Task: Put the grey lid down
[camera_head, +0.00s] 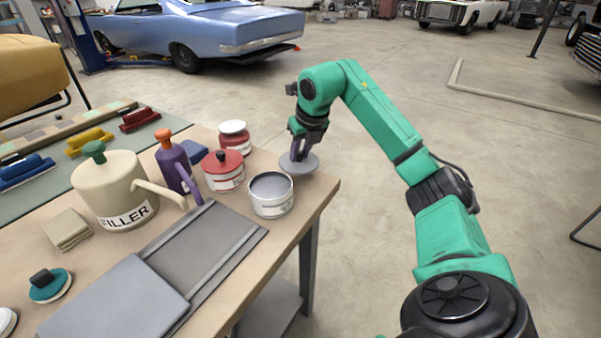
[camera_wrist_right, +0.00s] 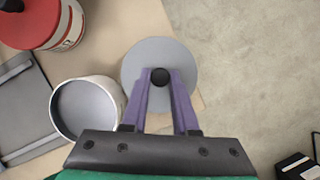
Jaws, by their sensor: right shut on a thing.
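The grey lid (camera_head: 297,166) is a flat round disc with a small black knob, seen from above in the right wrist view (camera_wrist_right: 160,48). My right gripper (camera_head: 299,151) is shut on the knob, its two purple fingers either side of it in the wrist view (camera_wrist_right: 160,80). The lid is level at the table's far right edge, and its rim reaches slightly past that edge in the wrist view. I cannot tell whether it touches the table. The open can (camera_head: 270,194) of grey contents stands beside it, with no lid on. My left gripper is out of view.
A red can (camera_head: 224,173) with a red lid, another red can (camera_head: 235,137) with a white lid, a purple bottle (camera_head: 177,168) and a filler jug (camera_head: 113,190) crowd the table (camera_head: 302,215) left of the lid. A grey tray (camera_head: 205,245) lies in front.

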